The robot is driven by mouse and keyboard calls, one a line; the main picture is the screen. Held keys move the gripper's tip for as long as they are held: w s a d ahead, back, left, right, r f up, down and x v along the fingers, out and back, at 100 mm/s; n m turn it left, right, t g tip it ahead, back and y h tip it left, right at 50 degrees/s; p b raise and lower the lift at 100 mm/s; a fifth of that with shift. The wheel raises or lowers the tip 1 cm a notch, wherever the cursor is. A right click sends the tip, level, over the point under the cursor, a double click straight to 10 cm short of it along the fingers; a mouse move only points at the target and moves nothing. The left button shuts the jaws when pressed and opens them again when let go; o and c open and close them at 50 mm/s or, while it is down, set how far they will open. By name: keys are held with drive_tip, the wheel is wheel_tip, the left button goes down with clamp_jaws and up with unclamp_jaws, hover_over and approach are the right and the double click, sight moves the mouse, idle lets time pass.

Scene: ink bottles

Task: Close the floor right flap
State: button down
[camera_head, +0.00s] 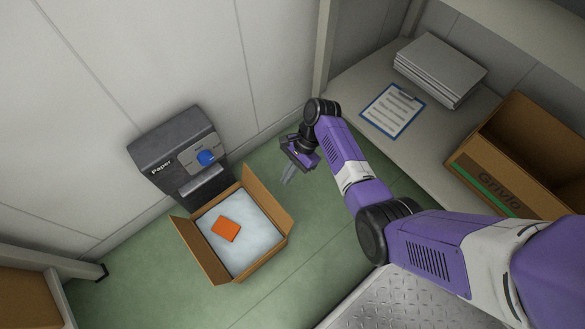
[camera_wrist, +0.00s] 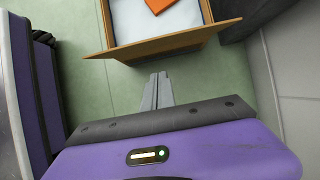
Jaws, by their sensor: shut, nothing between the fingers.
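An open cardboard box (camera_head: 262,262) stands on the green floor, with pale filling and an orange item (camera_head: 225,229) inside. Its right flap (camera_head: 268,199) is open and leans outward, toward my gripper. Its left flap (camera_head: 199,250) is also open outward. My gripper (camera_head: 288,178) is shut and empty, to the upper right of the right flap and apart from it in the head view. In the wrist view the right flap (camera_wrist: 168,43) spans the upper middle, and my shut fingertips (camera_wrist: 158,76) point at it from below, with a small gap in the picture.
A dark paper dispenser (camera_head: 165,146) with a blue knob stands behind the box by the wall. A shelf (camera_head: 352,84) at right holds a clipboard (camera_head: 393,110), a stack of sheets (camera_head: 439,67) and a brown carton (camera_head: 520,150). Floor right of the box is clear.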

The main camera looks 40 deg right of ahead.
sight(265, 199)
drive_tip(key=a+b, duration=0.1)
drive_tip(key=a, duration=0.3)
drive_tip(key=shift+a+f, duration=0.1)
drive_tip(key=shift+a, duration=0.2)
